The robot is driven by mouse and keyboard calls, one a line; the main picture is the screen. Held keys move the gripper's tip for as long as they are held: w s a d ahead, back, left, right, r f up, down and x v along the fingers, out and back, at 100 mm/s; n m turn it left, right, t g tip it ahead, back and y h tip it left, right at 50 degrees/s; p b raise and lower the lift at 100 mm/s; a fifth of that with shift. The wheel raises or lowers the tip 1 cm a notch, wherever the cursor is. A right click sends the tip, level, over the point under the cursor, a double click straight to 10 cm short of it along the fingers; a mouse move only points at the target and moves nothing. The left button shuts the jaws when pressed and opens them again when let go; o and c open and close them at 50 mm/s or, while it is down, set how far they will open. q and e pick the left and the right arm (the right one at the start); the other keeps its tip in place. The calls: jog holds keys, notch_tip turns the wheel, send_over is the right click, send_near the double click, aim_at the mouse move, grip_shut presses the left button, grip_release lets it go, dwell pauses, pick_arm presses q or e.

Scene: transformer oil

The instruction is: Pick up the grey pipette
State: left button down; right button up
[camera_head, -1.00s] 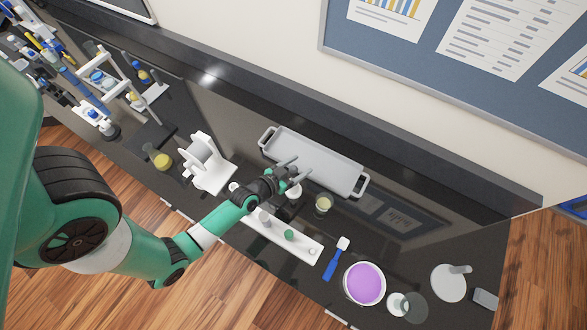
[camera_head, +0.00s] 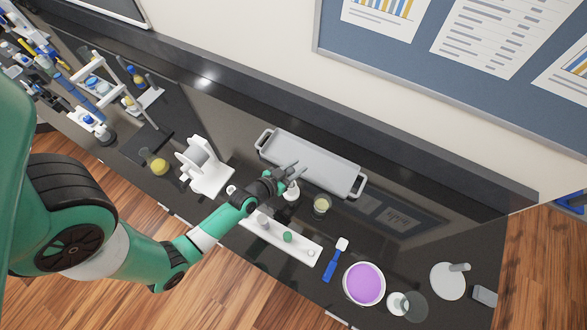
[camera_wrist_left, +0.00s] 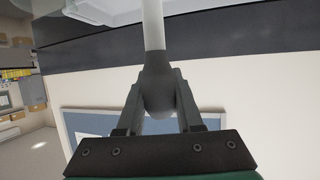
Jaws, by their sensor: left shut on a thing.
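The grey pipette shows in the left wrist view with a dark grey bulb (camera_wrist_left: 158,88) and a pale stem that runs up out of the top of the picture. My left gripper (camera_wrist_left: 160,100) is shut on the bulb, with one finger on each side. In the head view my left gripper (camera_head: 291,171) is over the bench, at the near edge of the grey tray. The pipette cannot be made out clearly there. My right gripper is in neither view.
A grey tray (camera_head: 351,193) lies behind the gripper. A white rack (camera_head: 268,233) with small pieces lies in front. Close by are a small beaker (camera_head: 321,205), a blue-handled spatula (camera_head: 331,265), a purple-filled dish (camera_head: 364,284) and a white stand (camera_head: 205,182).

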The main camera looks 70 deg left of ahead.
pick_arm(q)
notch_tip(320, 180, up, 10)
jog(key=p, duration=0.3)
jog(key=c, duration=1.1)
grip_release()
jog(key=shift+c, duration=0.2)
grip_shut()
